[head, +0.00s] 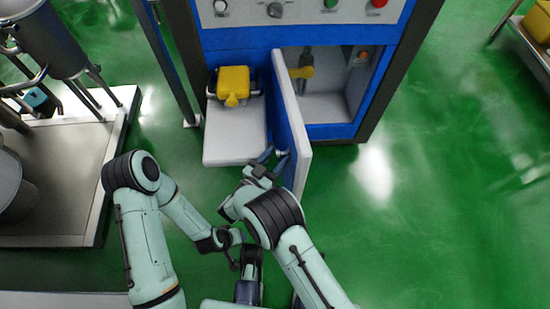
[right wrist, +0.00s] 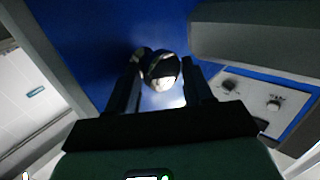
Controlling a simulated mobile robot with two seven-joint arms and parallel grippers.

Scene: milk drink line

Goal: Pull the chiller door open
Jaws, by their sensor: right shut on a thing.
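The chiller door (head: 297,128) stands swung out from the cabinet at roughly a right angle, its blue face to the left and its white inner face to the right. The chiller compartment (head: 326,106) behind it is open to view. My right gripper (head: 273,157) is at the blue face near the door's free edge. In the right wrist view its two fingers close around a round, shiny door handle (right wrist: 163,76) against the blue panel. My left gripper (head: 249,268) hangs low in front of my body, away from the door; its fingers do not show clearly.
A white shelf (head: 232,145) with a yellow-topped fitting (head: 233,85) juts out left of the door. A control panel (head: 300,10) is above. A steel platform (head: 60,185) with vessels stands at left. The green floor to the right is clear.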

